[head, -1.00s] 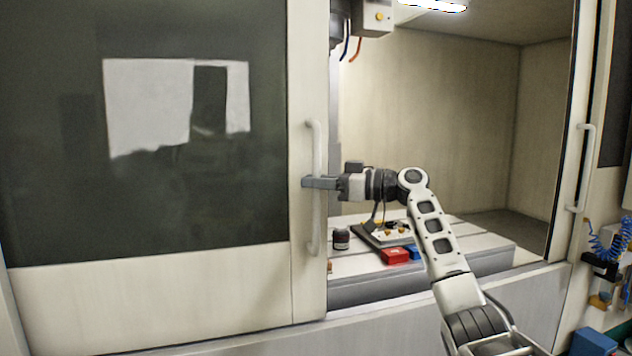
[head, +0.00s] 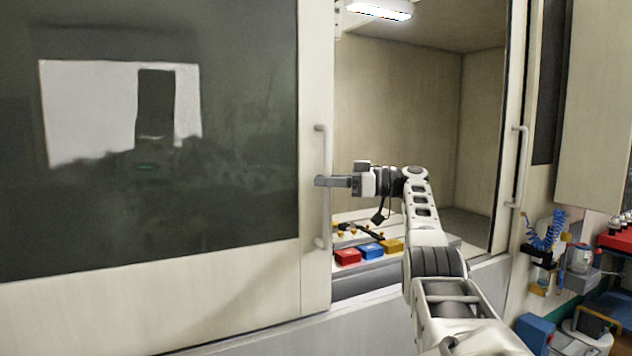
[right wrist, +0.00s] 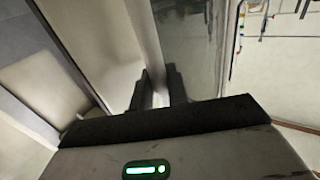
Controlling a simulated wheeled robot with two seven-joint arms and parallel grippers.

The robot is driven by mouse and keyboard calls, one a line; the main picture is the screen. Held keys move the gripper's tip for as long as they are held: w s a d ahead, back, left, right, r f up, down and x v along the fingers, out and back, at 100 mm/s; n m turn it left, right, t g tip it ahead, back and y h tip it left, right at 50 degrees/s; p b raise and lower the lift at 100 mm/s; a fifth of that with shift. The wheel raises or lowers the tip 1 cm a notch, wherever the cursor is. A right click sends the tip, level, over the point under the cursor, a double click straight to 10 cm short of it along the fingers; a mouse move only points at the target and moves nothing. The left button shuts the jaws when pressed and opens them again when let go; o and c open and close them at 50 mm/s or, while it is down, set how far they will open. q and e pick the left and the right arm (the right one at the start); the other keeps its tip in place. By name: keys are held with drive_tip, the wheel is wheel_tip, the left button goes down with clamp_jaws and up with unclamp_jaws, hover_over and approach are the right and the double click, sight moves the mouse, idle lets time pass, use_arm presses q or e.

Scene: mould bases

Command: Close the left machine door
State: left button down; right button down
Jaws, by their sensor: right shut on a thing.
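The left machine door (head: 315,80) is a cream sliding panel with a large dark window (head: 170,170). It covers the left part of the machine opening. Its vertical white handle (head: 322,230) is near the door's right edge. My right gripper (head: 325,181) is shut on this handle at about mid-height, with its arm reaching in from the lower right. In the right wrist view the gripper's dark fingers (right wrist: 160,92) point away from the camera at a pale upright piece between them. My left gripper does not show.
The right door (head: 515,130) stands to the right of the opening, with its own handle (head: 519,165). Inside, red (head: 347,256), blue (head: 371,250) and yellow (head: 392,246) blocks lie on the machine bed. A blue coiled hose (head: 545,235) hangs at the right.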

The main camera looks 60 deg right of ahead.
drive_tip(key=shift+s+d, duration=0.15)
drive_tip(key=c, duration=1.4)
unclamp_jaws()
drive_tip(key=shift+c, duration=0.2)
drive_tip(key=v, duration=0.7)
drive_tip(key=shift+s+d, duration=0.2)
drive_tip(key=shift+s, duration=0.1)
